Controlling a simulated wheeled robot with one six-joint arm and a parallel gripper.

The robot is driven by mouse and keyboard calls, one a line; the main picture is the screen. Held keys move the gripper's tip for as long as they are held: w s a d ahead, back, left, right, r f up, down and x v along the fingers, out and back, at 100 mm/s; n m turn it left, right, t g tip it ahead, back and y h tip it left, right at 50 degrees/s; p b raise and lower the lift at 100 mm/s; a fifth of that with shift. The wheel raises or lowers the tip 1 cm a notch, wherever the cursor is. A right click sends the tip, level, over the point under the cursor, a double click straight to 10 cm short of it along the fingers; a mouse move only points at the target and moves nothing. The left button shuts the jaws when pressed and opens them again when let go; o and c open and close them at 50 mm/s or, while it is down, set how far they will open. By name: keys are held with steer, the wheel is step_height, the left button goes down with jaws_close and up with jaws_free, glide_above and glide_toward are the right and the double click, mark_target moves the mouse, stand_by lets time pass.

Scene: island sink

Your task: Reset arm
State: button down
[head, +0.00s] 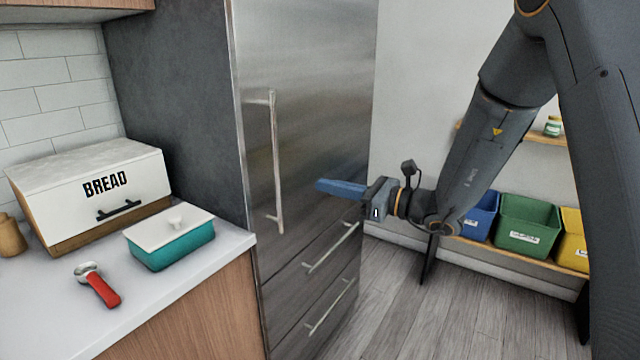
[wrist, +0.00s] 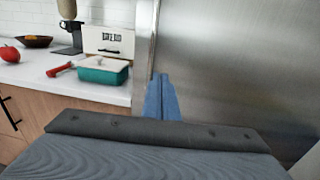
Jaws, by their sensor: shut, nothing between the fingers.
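My gripper (head: 320,185) has blue fingers, which are shut with nothing between them. In the head view it points left, in front of the steel fridge (head: 330,70), near the fridge's long vertical handle (head: 276,160). In the wrist view the blue fingers (wrist: 160,82) point away from the camera towards the fridge's edge. I cannot tell the exact gap between the fingertips and the fridge door. My arm reaches in from the upper right, bent at the elbow.
The counter at left holds a white bread box (head: 90,190), a teal lidded dish (head: 172,245) and a red-handled tool (head: 103,290). Blue, green (head: 527,222) and yellow bins sit on a low shelf at right. The wrist view shows a red apple (wrist: 10,54). Floor before the fridge is clear.

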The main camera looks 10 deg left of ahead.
steer(key=s+d+f+n+g+h, duration=0.3)
steer(key=s+f+n+g, duration=0.15)
steer(key=s, duration=0.45)
steer(key=s+d+f+n+g+h, duration=0.25)
steer(key=s+f+n+h, duration=0.2)
steer(key=s, duration=0.45)
steer(key=s+d+f+n+h, duration=0.1)
steer(key=s+d+n+h, duration=0.1)
steer(key=d, duration=0.4)
steer(key=s+d+f+n+h, duration=0.2)
steer(key=s+d+n+h, duration=0.1)
steer(key=d+n, duration=0.3)
steer(key=s+d+f+n+t+h, duration=0.1)
steer(key=s+d+f+n+h, duration=0.1)
steer(key=d, duration=0.6)
steer(key=shift+s+n+h, duration=0.65)
steer(key=shift+n+h, duration=0.5)
steer(key=shift+n, duration=0.45)
